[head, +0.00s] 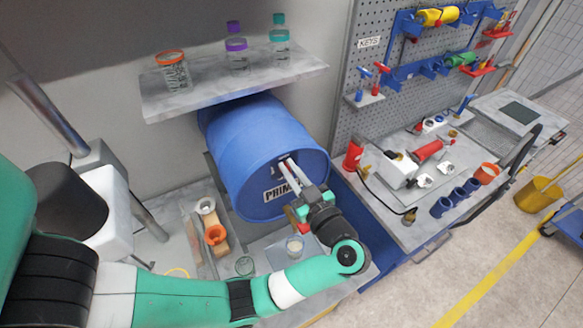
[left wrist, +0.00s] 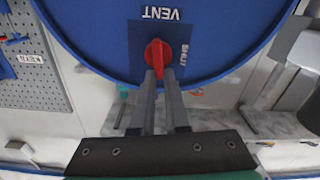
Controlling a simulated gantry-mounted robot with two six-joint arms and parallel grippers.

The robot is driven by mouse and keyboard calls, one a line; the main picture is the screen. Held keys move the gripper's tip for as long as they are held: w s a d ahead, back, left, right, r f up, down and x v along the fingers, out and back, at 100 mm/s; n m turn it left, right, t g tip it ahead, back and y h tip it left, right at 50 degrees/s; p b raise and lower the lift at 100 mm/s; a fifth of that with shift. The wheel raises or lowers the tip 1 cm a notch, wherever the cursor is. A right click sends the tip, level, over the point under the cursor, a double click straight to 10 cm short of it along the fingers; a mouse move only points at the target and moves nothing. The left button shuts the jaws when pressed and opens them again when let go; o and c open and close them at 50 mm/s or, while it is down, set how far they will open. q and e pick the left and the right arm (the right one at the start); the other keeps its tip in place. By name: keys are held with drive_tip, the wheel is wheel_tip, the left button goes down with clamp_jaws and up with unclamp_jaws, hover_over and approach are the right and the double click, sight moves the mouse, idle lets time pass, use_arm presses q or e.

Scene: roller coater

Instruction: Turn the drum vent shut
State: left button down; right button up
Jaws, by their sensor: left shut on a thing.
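The blue drum (head: 248,150) lies on its side below a shelf, its round end facing me. In the left wrist view, a red vent knob (left wrist: 158,50) sits on a dark square plate (left wrist: 178,38) on the drum end. The plate reads VENT above and SHUT at the right, lettering upside down or turned. The knob's long axis runs roughly up and down there, not toward SHUT. My left gripper (head: 287,164) is at the drum end; its fingers (left wrist: 160,76) are shut on the knob's lower part. My right gripper is not in view.
The shelf (head: 235,82) above the drum holds an orange-rimmed jar (head: 174,72) and bottles with purple and teal caps. A pegboard (head: 400,90) and a cluttered workbench are at the right.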

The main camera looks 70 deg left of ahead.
sight(278, 169)
use_arm(q)
drive_tip(key=f+n+b, duration=0.1)
drive_tip(key=n+b, duration=0.1)
drive_tip(key=n, duration=0.2)
drive_tip(key=s+f+n+b, duration=0.1)
drive_tip(key=n+b, duration=0.1)
drive_tip(key=n, duration=0.2)
drive_tip(key=n+b, duration=0.2)
drive_tip(key=n, duration=0.3)
drive_tip(key=shift+s+d+f, duration=0.1)
drive_tip(key=shift+s+f, duration=0.15)
drive_tip(key=shift+f, duration=0.15)
drive_tip(key=shift+n+b, duration=1.25)
drive_tip(key=shift+n, duration=0.15)
drive_tip(key=shift+r, duration=0.1)
drive_tip(key=c, duration=1)
unclamp_jaws()
drive_tip(key=shift+o, duration=0.4)
drive_tip(key=shift+w+r, duration=0.1)
drive_tip(key=shift+w, duration=0.1)
drive_tip(key=shift+s, duration=0.1)
